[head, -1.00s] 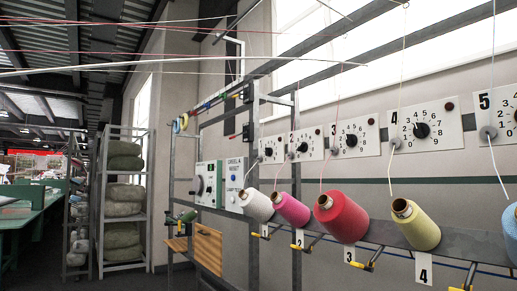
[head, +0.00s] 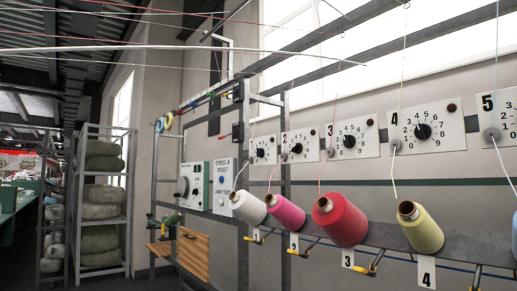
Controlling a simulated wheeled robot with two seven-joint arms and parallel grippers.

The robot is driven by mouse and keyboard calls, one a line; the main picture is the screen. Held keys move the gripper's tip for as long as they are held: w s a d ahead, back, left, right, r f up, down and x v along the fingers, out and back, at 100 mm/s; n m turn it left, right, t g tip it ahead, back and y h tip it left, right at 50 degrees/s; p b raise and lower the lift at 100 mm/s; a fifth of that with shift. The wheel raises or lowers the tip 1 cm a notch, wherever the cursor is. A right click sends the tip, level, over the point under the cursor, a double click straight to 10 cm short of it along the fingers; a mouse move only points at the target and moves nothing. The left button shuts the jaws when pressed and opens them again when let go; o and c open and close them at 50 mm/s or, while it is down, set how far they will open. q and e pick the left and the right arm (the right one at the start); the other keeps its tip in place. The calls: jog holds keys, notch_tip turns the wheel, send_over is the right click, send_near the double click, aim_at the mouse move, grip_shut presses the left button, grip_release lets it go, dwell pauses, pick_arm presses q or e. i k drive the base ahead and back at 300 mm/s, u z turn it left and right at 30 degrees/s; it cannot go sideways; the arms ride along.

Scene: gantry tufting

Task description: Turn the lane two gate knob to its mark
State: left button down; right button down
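The lane two gate knob (head: 297,148) is a small black dial on a white numbered plate (head: 310,148) on the wall, above the magenta yarn cone (head: 287,212). The plate's small "2" label shows at its upper left. The knob is small, and its pointer and any mark are too small to read. A grey yarn guide sits beside the knob at the plate's left edge. Neither of my grippers is in the head view, and nothing touches the knob.
Lane one (head: 264,150), three (head: 352,139) and four (head: 427,132) plates flank it. White (head: 249,207), red (head: 341,219) and yellow (head: 420,229) cones stand out below on a rail. A control panel (head: 194,186) and shelving (head: 102,205) are left. Yarn strands cross overhead.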

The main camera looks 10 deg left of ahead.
aim_at(297, 148)
jog(key=u, duration=2.05)
jog(key=i, duration=2.1)
jog(key=z, duration=1.25)
